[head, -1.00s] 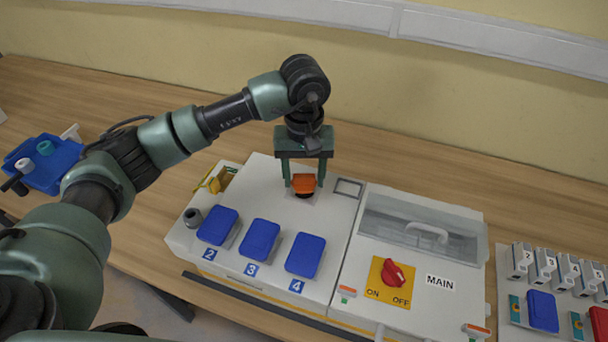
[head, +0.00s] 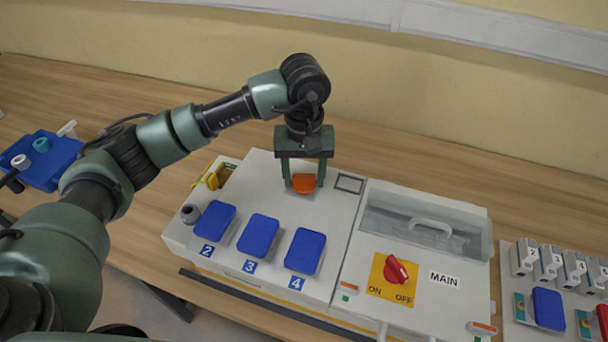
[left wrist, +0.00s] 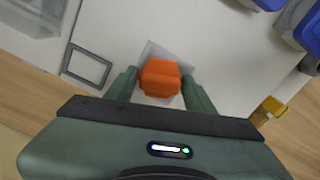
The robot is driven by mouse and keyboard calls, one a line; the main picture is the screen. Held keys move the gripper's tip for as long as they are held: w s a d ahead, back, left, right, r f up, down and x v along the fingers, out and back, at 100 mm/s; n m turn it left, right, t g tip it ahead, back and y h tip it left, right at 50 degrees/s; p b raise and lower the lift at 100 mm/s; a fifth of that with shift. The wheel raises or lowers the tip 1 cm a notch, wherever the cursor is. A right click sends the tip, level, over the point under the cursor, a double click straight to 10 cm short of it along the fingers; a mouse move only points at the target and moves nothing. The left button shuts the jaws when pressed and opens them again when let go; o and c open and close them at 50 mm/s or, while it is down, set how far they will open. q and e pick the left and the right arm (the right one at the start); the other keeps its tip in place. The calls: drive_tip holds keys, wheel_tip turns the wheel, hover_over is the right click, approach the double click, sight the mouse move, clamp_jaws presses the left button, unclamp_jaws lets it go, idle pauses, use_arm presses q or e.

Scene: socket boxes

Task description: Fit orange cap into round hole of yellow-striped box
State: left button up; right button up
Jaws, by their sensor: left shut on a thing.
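The orange cap (head: 304,185) sits low between the fingers of my left gripper (head: 303,178), at the back of the white yellow-striped box (head: 335,222). In the left wrist view the cap (left wrist: 160,78) is between both fingertips, over a pale grey square patch of the box top. My left gripper is shut on the cap and points down. The round hole is not visible, as the cap covers that spot. I cannot tell how deep the cap sits. My right gripper is not in view.
Blue lids (head: 258,236) numbered 2, 3 and 4 stand in front of the cap. A grey square frame (head: 349,183) is right of it. A red switch (head: 396,270) and a clear cover are further right. A blue tray (head: 45,160) lies at far left.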

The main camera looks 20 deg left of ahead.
use_arm(q)
drive_tip(key=shift+f, duration=0.25)
drive_tip(key=o, duration=1.5)
wheel_tip(320, 180, up, 8)
drive_tip(key=shift+f+b, duration=0.2)
drive_tip(key=shift+b, duration=0.85)
drive_tip(key=shift+r, duration=0.35)
wheel_tip(320, 180, up, 7)
drive_tip(key=p, duration=0.3)
drive_tip(key=shift+f, duration=0.15)
